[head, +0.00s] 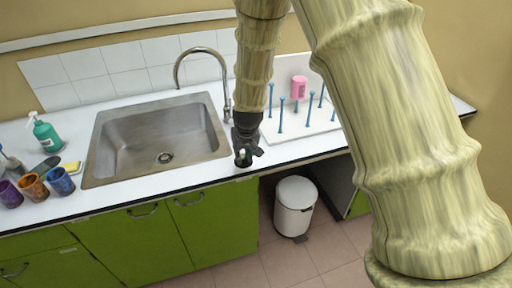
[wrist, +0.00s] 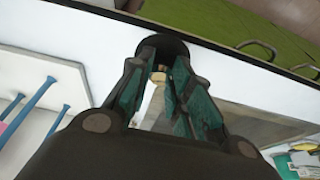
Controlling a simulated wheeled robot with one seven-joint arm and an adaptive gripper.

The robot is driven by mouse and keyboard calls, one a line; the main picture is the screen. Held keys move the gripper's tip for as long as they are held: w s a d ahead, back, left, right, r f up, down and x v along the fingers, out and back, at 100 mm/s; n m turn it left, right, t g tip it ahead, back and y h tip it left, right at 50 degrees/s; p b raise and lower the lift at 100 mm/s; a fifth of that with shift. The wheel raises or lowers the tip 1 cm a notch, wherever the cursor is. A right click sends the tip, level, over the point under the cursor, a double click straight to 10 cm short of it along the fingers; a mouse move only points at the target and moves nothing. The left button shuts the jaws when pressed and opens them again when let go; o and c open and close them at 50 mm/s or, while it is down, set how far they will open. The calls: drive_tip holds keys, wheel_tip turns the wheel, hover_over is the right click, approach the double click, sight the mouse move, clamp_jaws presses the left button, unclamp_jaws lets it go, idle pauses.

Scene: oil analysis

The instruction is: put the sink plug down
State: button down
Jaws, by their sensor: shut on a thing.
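My gripper (head: 247,151) points down over the counter's front strip, just right of the sink. It is shut on the sink plug (head: 241,162), a dark round disc with a small pale knob. In the wrist view the plug (wrist: 176,43) shows at the fingertips (wrist: 158,76), with its knob between the teal-padded fingers. The plug is close to the counter's front edge. I cannot tell whether it touches the counter (head: 216,177). The steel sink (head: 145,140) is empty, and its drain (head: 166,157) is uncovered.
A curved tap (head: 201,50) stands behind the sink. A white rack with blue pegs (head: 299,121) and a pink container (head: 299,87) is to the right. Several cups (head: 33,187), a yellow sponge (head: 70,168) and a green bottle (head: 46,134) are left. A white bin (head: 294,207) stands below.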

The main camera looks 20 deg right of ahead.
drive_tip(key=w+d, duration=0.1)
drive_tip(key=w+d+p, duration=0.1)
drive_tip(key=d, duration=0.1)
drive_tip(key=w+d, duration=0.2)
drive_tip(key=shift+f+p, duration=0.25)
drive_tip(key=shift+p, duration=0.15)
drive_tip(key=shift+w+d+p, duration=0.3)
drive_tip(key=shift+w+d, duration=0.05)
drive_tip(key=shift+w+d+f+p, duration=0.1)
drive_tip(key=shift+f+p, duration=0.3)
drive_tip(key=shift+f, duration=0.2)
drive_tip(key=shift+w+d+f+p, duration=0.1)
drive_tip(key=shift+f+p, duration=0.3)
drive_tip(key=shift+f, duration=0.85)
drive_tip(key=shift+f, duration=0.15)
drive_tip(key=c, duration=1.3)
unclamp_jaws()
drive_tip(key=shift+r, duration=0.25)
drive_tip(key=b+v, duration=0.4)
drive_tip(key=v, duration=0.7)
drive_tip(key=shift+s+r, duration=0.3)
drive_tip(key=shift+r, duration=0.05)
